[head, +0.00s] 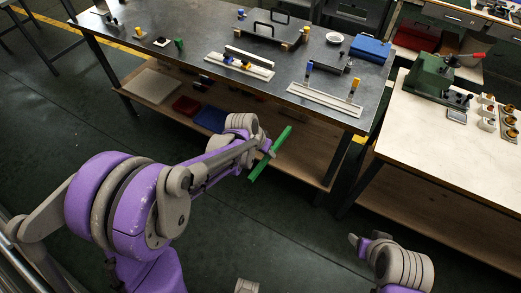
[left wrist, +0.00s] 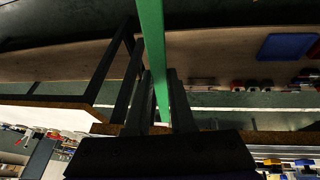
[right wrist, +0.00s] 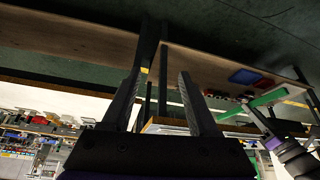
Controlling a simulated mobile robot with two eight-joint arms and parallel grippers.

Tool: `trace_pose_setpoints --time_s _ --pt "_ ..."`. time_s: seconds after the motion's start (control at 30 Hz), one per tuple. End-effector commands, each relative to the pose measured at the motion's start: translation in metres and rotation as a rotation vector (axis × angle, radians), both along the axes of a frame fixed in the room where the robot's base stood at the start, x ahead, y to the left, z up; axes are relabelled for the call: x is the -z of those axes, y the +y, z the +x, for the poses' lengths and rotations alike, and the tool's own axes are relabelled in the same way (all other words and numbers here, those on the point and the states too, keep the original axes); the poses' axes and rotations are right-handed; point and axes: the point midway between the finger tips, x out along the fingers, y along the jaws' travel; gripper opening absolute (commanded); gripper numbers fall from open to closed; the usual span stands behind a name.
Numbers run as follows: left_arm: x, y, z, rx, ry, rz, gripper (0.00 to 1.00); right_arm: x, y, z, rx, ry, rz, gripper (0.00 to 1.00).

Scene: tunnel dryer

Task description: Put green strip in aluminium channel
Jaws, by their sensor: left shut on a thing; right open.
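The green strip (head: 271,152) is a long, straight, thin bar. My left gripper (head: 268,148) is shut on it and holds it in the air, tilted, in front of the dark table. In the left wrist view the strip (left wrist: 152,40) runs between the two fingers. The right wrist view also shows the strip (right wrist: 268,98). A long pale channel-like piece (head: 325,101) with two upright posts lies near the table's front right edge; I cannot tell surely whether it is the aluminium channel. My right gripper (head: 362,242) is open and empty, low at the right, away from the strip.
A lower shelf holds a blue tray (head: 211,119). A light-topped bench (head: 410,130) stands at right. The floor between is clear.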

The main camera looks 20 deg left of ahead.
Motion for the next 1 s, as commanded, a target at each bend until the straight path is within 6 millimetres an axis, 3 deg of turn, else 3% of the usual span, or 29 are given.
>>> trace_pose_setpoints --time_s 0.1,0.3,0.63,0.77,1.0 --pt "-0.024 -0.028 0.009 0.141 -0.001 -0.001 0.0 0.0 0.0 0.0 0.0 0.0 0.0 0.6" --pt "-0.056 -0.065 0.023 0.342 -0.001 -0.001 0.0 0.0 0.0 0.0 0.0 0.0 0.0 0.6" --pt "-0.078 -0.09 0.031 0.482 -0.001 0.0 0.0 -0.005 0.001 0.005 -0.023 0.006 -0.01 0.57" --pt "-0.079 -0.091 0.031 0.485 -0.001 0.0 0.0 -0.024 0.006 0.025 -0.123 0.033 -0.051 0.57" --pt "-0.079 -0.09 0.031 0.483 -0.001 -0.001 0.0 -0.08 0.028 0.095 -0.495 0.125 -0.193 0.57"
